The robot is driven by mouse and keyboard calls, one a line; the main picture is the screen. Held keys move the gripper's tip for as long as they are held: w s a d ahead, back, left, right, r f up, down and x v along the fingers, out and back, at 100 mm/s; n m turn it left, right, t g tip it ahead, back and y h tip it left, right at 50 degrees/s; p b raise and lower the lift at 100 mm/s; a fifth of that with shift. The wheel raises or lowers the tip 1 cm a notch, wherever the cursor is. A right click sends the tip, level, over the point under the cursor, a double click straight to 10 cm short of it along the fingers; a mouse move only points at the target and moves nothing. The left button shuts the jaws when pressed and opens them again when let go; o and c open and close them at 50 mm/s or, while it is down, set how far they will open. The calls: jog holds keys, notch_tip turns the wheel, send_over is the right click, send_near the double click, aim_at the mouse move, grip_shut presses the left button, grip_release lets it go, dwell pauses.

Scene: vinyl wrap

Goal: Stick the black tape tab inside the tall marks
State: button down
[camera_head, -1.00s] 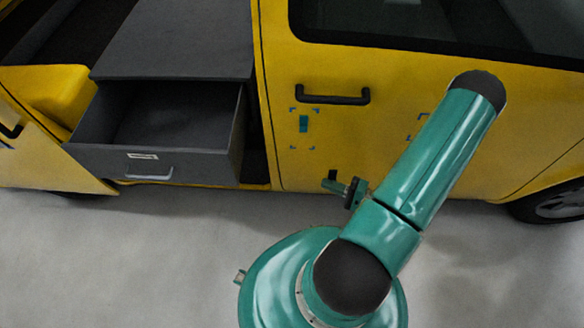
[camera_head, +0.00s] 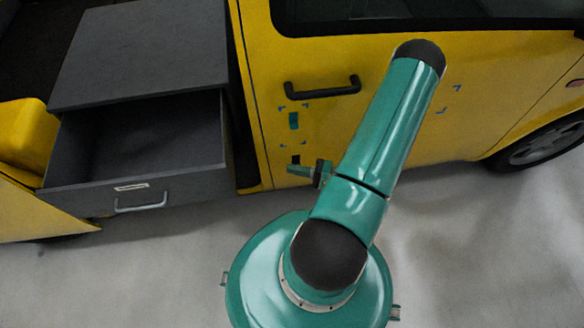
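The black tape tab (camera_head: 296,159) is a small dark upright piece at the tip of my gripper (camera_head: 298,169). My gripper appears shut on it; the fingers are small and partly hidden by the tab. The tall marks (camera_head: 282,108) are blue corner brackets on the yellow door, below the left end of its handle. A teal strip (camera_head: 293,120) is in the upper part of the area between these brackets. In the picture the tab is just below the lower brackets. I cannot tell whether it touches the door.
More blue corner marks (camera_head: 457,88) are on the door to the right, partly behind my arm. A black handle (camera_head: 322,88) juts out above the tall marks. An open grey drawer (camera_head: 93,201) sticks out at left. The grey floor in front is clear.

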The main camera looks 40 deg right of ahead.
jog(key=shift+w+d+r, duration=0.1)
jog(key=shift+w+d, duration=0.1)
jog(key=shift+d, duration=0.3)
jog(key=shift+w+d, duration=0.55)
jog(key=shift+w, duration=0.3)
jog(key=shift+w+d, duration=0.6)
jog(key=shift+w, duration=0.2)
jog(key=shift+w+d, duration=0.55)
jog(key=shift+w, duration=0.3)
jog(key=shift+w+d, duration=0.5)
jog(key=shift+w, duration=0.2)
jog(key=c, duration=1.6)
grip_release()
jog(key=shift+o, duration=0.2)
jog(key=v, duration=1.3)
jog(key=shift+s+d, duration=0.2)
jog(key=shift+s, duration=0.15)
